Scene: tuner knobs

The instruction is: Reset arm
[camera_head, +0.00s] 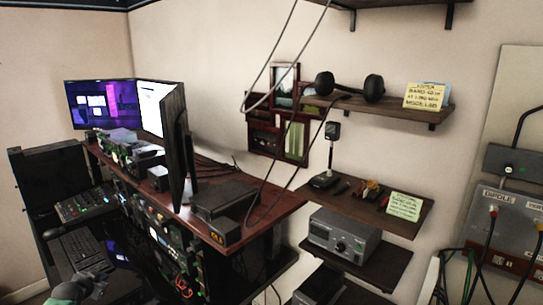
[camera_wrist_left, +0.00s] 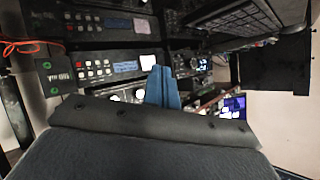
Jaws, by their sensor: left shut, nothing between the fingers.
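My left gripper (camera_head: 97,284) is at the lower left edge of the head view, low over the dark glossy desk surface in front of the keyboard. In the left wrist view its blue fingers (camera_wrist_left: 163,87) are together, with nothing between them. They point toward the rack of radio equipment (camera_wrist_left: 105,68), which has lit buttons and small displays. I cannot tell the exact gap to the rack. The grey tuner box with knobs (camera_head: 343,236) stands on a wall shelf at the right of the head view, far from the gripper. My right gripper is not in view.
A keyboard (camera_head: 82,254) and a mixer panel (camera_head: 86,205) lie on the lower desk. Monitors (camera_head: 174,150) stand on the raised wooden top (camera_head: 262,202). Cables hang before the wall shelves. A headset (camera_head: 350,87) and a desk microphone (camera_head: 331,150) are on shelves.

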